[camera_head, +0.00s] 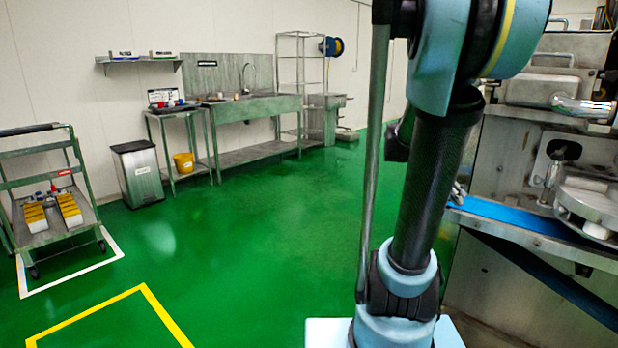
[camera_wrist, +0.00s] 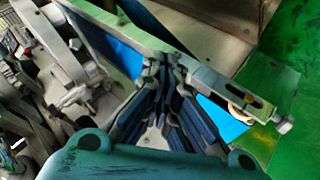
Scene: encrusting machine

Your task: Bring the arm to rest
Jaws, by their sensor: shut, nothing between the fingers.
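My arm stands upright in the right half of the head view, with light blue joints and a dark link, in front of the encrusting machine (camera_head: 530,165). My gripper (camera_wrist: 167,70) shows in the wrist view with its dark fingers brought together and nothing held. Behind the fingertips is the machine's metal side rail, with the blue conveyor belt (camera_wrist: 118,50) beyond it. The belt also shows in the head view (camera_head: 500,217). Whether the fingers touch the rail cannot be told. In the head view I cannot clearly make out the gripper behind the arm.
A cart (camera_head: 85,212) with yellow-and-white items stands at left. A bin (camera_head: 138,175), a small table with a yellow bucket (camera_head: 184,162) and a sink bench (camera_head: 255,108) line the wall. The green floor (camera_head: 260,225) between is clear, with a yellow marking at front left.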

